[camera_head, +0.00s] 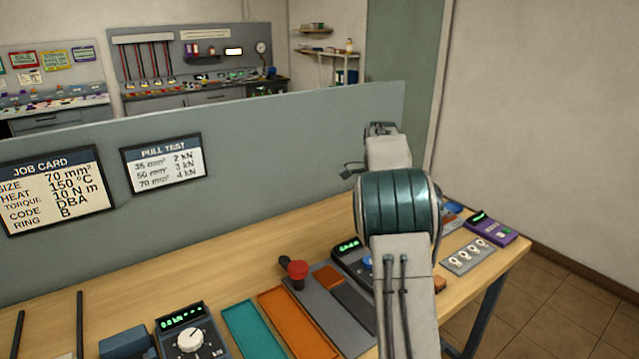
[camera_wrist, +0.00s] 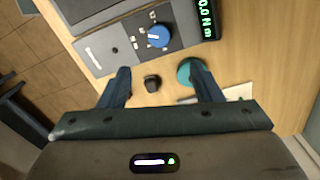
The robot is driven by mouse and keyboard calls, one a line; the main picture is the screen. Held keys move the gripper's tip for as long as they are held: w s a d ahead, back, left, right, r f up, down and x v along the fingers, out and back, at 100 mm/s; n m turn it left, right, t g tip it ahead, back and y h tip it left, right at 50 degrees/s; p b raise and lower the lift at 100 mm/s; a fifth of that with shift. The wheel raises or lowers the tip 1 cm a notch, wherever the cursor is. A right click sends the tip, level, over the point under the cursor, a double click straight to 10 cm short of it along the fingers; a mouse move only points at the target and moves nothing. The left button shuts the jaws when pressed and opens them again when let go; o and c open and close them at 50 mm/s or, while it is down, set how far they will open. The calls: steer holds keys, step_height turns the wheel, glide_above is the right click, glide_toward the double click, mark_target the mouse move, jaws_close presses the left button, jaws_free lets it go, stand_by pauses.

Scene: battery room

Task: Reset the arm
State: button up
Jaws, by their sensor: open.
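My arm (camera_head: 398,215) reaches out over the wooden bench in the head view and bends at a teal joint. My gripper (camera_wrist: 161,78) shows in the wrist view with its two dark blue fingers spread apart and nothing between the tips. A small black object (camera_wrist: 152,83) lies on the bench below, in line with the gap between the fingers. A round teal piece (camera_wrist: 188,70) lies close to the right finger, partly covered by it. In the head view the gripper is mostly hidden behind my arm.
A grey device with a blue knob (camera_wrist: 158,36) and a green "N m" display (camera_wrist: 207,18) stands beyond the fingers. A grey partition (camera_head: 270,150) runs behind.

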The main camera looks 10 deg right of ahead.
steer(key=s+a+r+n+t, duration=0.1)
steer(key=s+a+r+n, duration=0.25)
steer(key=s+a, duration=0.35)
steer(key=s+a+r+n+t, duration=0.15)
steer(key=s+a+n, duration=0.3)
steer(key=s, duration=0.55)
steer(key=s+a+f+n, duration=0.3)
steer(key=s+n, duration=0.1)
steer(key=s, duration=0.4)
steer(key=s+a+f+n, duration=0.3)
steer(key=s+n, duration=0.2)
steer(key=s, duration=0.4)
steer(key=shift+s+a, duration=0.25)
steer(key=shift+s, duration=0.05)
steer(key=shift+t, duration=0.25)
